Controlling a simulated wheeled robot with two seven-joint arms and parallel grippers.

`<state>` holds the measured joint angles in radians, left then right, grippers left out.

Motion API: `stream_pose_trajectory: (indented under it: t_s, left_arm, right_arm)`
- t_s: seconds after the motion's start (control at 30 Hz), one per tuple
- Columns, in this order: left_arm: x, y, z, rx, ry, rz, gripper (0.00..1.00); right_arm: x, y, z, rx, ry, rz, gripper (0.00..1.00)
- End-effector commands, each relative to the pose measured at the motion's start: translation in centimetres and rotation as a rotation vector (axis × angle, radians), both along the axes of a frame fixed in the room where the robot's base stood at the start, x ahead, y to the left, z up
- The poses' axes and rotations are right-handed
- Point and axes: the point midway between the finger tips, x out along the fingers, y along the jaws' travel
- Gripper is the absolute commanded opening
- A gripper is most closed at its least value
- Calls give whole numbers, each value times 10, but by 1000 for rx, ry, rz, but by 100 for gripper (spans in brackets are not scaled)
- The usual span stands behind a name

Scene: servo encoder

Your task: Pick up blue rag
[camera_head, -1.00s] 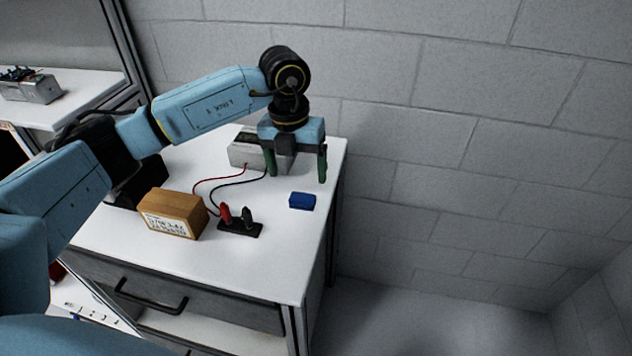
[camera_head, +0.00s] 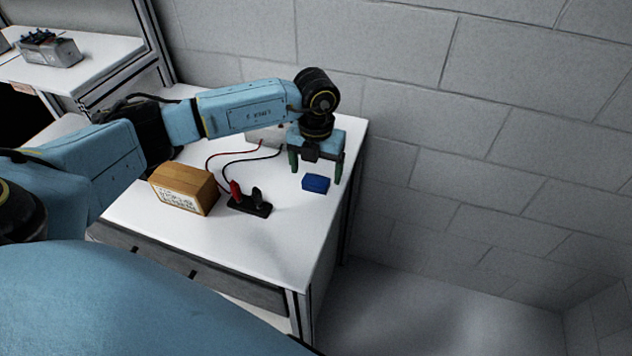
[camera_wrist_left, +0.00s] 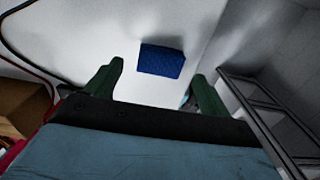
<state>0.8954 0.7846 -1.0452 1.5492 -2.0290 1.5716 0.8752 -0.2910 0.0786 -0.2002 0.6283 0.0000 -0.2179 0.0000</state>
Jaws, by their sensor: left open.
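The blue rag (camera_head: 316,183) is a small folded block lying on the white table top near its right edge. My left gripper (camera_head: 315,176) is open and points down just above and behind the rag, with a green finger to either side of it in the head view. In the left wrist view the rag (camera_wrist_left: 161,60) lies beyond the fingertips of the open gripper (camera_wrist_left: 157,75), between their lines, and nothing is held. My right gripper is not in view.
On the white table (camera_head: 252,262), a wooden box (camera_head: 184,188) and a black base with red and black plugs (camera_head: 250,202) stand left of the rag. Wires run to a grey device (camera_head: 266,135) behind. The table's front right is clear. A brick wall (camera_head: 420,100) rises behind.

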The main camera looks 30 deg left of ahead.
Motion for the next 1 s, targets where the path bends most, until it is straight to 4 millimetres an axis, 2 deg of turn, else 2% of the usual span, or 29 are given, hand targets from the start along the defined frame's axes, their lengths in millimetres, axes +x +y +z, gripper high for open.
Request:
stream_pose_trajectory:
  t_s: [0.1,0.2,0.47,0.87,1.0]
  left_arm:
    - [0,0,-18,0,2,0,82]
    - [1,0,-26,0,1,0,82]
    - [1,0,-28,-1,-1,-1,82]
    - [1,0,-28,-1,-1,0,30]
    - [1,0,-28,-1,-1,-1,30]
  right_arm:
    - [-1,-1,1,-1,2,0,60]
    - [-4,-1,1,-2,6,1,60]
    - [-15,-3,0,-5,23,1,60]
    - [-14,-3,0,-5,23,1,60]
    - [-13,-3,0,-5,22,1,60]
